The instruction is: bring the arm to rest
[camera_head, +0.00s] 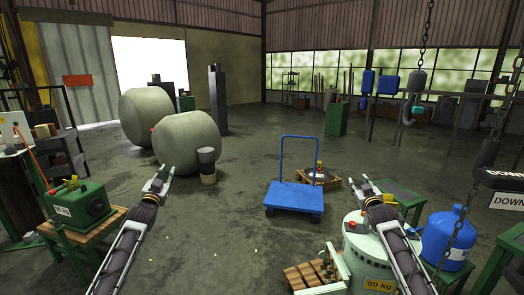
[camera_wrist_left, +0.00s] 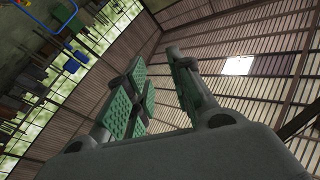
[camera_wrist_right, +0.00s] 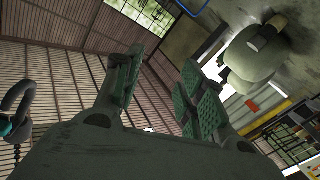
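My left gripper (camera_head: 160,180) is in front of the two large round tanks in the head view. In the left wrist view its green-padded fingers (camera_wrist_left: 160,90) stand apart with nothing between them. My right gripper (camera_head: 364,188) is raised above the pale green 80 kg drum (camera_head: 366,250), to the right of the blue cart. In the right wrist view its fingers (camera_wrist_right: 158,85) also stand apart, with nothing between them. Both arms reach forward and upward, and neither gripper touches anything that I can see.
A blue cart (camera_head: 294,197) stands on the floor between the arms. A green 80 kg machine (camera_head: 80,203) sits on a bench at left. At right are a blue gas bottle (camera_head: 447,238) and hanging chains (camera_head: 462,225). The floor in the middle (camera_head: 235,235) is free.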

